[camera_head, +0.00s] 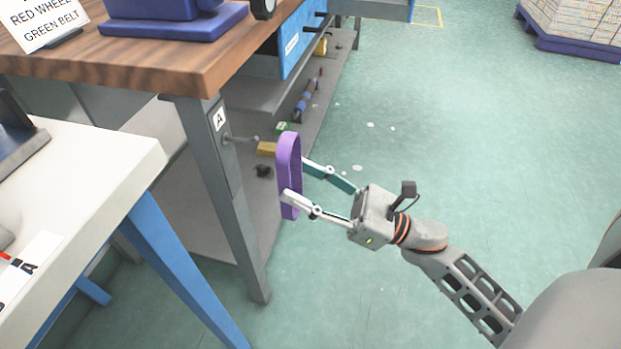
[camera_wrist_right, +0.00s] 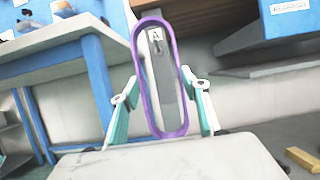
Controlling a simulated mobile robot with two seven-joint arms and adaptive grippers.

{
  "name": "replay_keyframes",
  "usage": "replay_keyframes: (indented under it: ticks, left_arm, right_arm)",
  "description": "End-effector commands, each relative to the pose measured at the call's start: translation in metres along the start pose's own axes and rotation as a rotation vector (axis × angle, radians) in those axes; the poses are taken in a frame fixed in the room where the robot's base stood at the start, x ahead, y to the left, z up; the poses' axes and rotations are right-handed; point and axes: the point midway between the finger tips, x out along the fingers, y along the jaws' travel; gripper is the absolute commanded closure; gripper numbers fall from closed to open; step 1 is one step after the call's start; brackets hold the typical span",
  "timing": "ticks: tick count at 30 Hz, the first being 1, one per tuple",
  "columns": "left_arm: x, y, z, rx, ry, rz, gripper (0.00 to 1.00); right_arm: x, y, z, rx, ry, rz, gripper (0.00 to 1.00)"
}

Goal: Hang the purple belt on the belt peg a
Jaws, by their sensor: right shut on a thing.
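The purple belt (camera_head: 283,168) is an upright oval loop. My right gripper (camera_head: 294,179) is shut on the belt, with one finger at each long side. Belt peg a (camera_head: 241,139) is a short grey peg sticking out from the table leg below a white "A" label (camera_head: 219,119). The belt hangs in the air to the right of the peg's tip, apart from it. In the right wrist view the belt (camera_wrist_right: 141,85) stands upright, and the peg (camera_wrist_right: 158,46) shows through the upper part of its opening. My left gripper is not in view.
The wooden-topped table (camera_head: 190,68) stands above the peg, its grey leg (camera_head: 231,205) beside it. A white table with blue legs (camera_head: 175,260) is at the left. A lower shelf (camera_head: 262,185) holds small parts behind the belt.

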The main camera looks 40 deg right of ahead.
Motion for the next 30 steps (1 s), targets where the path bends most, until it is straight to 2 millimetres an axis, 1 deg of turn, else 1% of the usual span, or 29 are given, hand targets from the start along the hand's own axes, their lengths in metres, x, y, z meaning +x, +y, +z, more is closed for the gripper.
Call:
replay_keyframes:
  ticks: [30]
  left_arm:
    - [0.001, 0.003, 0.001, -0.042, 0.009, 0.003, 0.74]
  right_arm:
    - [0.042, 0.0, -0.02, 0.001, -0.001, 0.0, 0.77]
